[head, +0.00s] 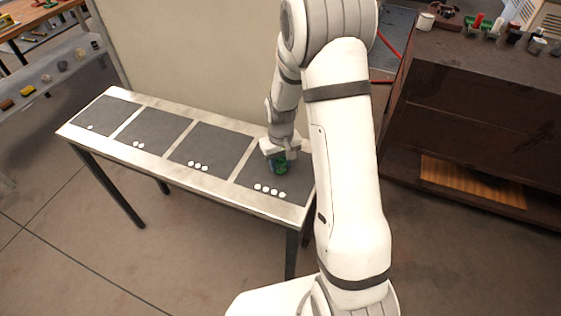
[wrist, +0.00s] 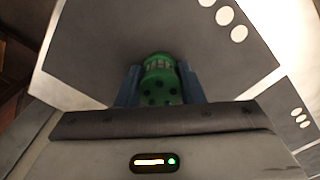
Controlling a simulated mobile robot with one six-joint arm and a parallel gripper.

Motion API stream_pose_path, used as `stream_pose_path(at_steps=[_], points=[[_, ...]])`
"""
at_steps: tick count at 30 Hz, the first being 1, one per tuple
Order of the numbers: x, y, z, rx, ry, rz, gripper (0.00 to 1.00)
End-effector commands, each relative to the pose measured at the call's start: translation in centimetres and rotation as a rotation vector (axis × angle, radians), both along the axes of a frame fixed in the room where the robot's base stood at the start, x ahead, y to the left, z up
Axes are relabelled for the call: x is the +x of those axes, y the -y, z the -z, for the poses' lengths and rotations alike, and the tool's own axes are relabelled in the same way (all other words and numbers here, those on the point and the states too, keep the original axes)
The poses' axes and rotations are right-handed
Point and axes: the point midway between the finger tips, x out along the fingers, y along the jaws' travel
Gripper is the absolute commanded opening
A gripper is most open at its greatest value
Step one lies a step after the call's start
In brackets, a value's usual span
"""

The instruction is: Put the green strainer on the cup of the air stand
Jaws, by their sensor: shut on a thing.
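The green strainer (wrist: 160,82) is a short cylinder with dark round holes in its side. In the wrist view it stands between the two blue fingers of my gripper (wrist: 158,88), which are shut on it. I cannot tell whether the strainer touches the mat. I cannot make out the air stand or its cup for certain in either view.
A long narrow bench (head: 150,155) carries several dark mats marked with white dots; the other mats are bare. A dark brown cabinet (head: 480,85) at right has small items on top, including a white cup-like item (head: 426,21). A shelf (head: 55,72) with small items stands at far left.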

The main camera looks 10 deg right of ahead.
Motion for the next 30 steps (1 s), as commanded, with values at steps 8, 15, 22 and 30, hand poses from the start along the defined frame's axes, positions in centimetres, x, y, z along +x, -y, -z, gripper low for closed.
stream_pose_path(at_steps=[8, 15, 22, 30], points=[[0.0, 0.0, 0.2, 0.0, 0.0, -0.001, 0.54], [0.0, -0.1, 0.1, 0.0, 0.0, -0.001, 0.57], [0.1, -0.1, -1.7, 0.0, 0.005, -0.002, 0.57], [0.1, -0.1, -7.5, 0.0, 0.006, -0.002, 0.57]])
